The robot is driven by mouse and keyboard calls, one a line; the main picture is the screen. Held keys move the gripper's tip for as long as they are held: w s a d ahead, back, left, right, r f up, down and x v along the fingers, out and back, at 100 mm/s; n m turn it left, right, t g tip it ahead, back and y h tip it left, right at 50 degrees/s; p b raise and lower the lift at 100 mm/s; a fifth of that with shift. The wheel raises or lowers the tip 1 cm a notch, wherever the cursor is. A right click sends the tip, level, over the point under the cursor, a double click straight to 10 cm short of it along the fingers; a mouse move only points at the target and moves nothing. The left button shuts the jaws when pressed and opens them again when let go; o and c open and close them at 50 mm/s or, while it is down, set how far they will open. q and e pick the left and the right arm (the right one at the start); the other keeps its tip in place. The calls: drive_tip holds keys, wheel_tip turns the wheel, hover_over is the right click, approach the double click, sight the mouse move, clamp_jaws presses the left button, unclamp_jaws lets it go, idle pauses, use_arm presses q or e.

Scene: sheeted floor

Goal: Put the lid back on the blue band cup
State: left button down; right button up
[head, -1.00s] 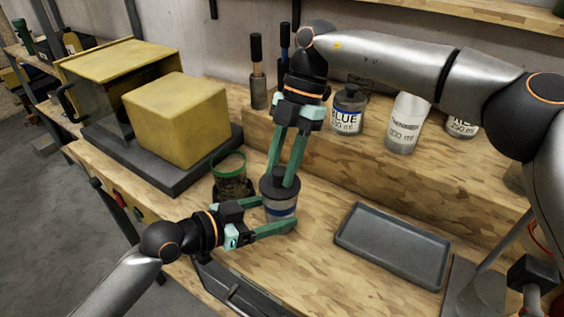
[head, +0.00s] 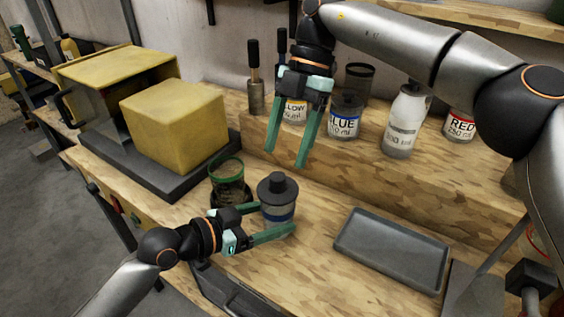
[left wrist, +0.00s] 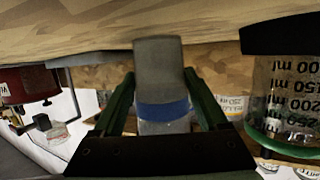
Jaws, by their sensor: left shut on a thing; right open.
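The blue band cup (head: 279,213) stands on the bench in the head view, with its blue band low on the body. My left gripper (head: 277,219) is shut on the cup's body, one finger on each side. The cup also shows between the fingers in the left wrist view (left wrist: 162,112). My right gripper (head: 288,157) is open and empty, above and behind the lid, apart from it.
A green-rimmed cup (head: 228,168) stands close to the left of the blue band cup. A grey tray (head: 392,250) lies to the right. Labelled jars, including a blue one (head: 345,117), stand on the raised shelf behind. A yellow block (head: 175,120) is at left.

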drive_tip(key=shift+v, duration=1.1)
use_arm(q)
unclamp_jaws()
drive_tip(key=shift+a, duration=0.1)
drive_tip(key=b+v, duration=0.1)
drive_tip(key=v, duration=1)
use_arm(e)
drive_tip(key=shift+f, duration=0.7)
use_arm(q)
drive_tip(key=shift+s+a+r+b, duration=0.3)
drive_tip(key=shift+s+a, duration=0.1)
drive_tip(key=shift+a, duration=0.05)
use_arm(e)
drive_tip(key=shift+f, duration=0.1)
